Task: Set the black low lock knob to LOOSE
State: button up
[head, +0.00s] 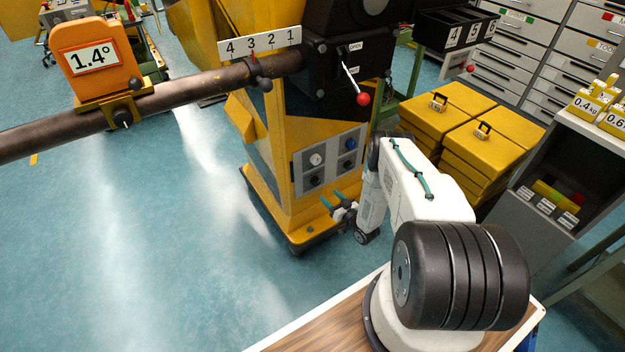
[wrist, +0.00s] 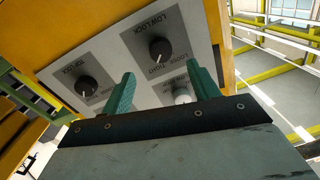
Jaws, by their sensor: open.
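The black low lock knob (wrist: 160,48) sits on a grey plate in the wrist view, its lettering upside down there. Its white pointer line runs down in that picture, seemingly a little towards TIGHT, though the small lettering makes this uncertain. In the head view the knob is the lower left one (head: 316,181) on the grey panel (head: 333,160). My gripper (head: 332,200) is open and empty, below and in front of the panel. In the wrist view its two green fingers (wrist: 164,80) stand apart, short of the low lock knob and not visibly touching it.
Another black knob (wrist: 86,86) and a white knob (wrist: 181,96), partly behind a finger, share the panel. A blue knob (head: 350,144) is at its upper right. A red-tipped lever (head: 362,98) is above. Yellow boxes (head: 460,105) stand right.

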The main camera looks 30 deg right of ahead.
aim_at(317, 184)
jog(key=w, duration=0.5)
jog(key=w+a, duration=0.1)
jog(key=w, duration=0.2)
jog(key=shift+w, duration=0.35)
jog(key=shift+d, duration=0.1)
jog(key=c, duration=1)
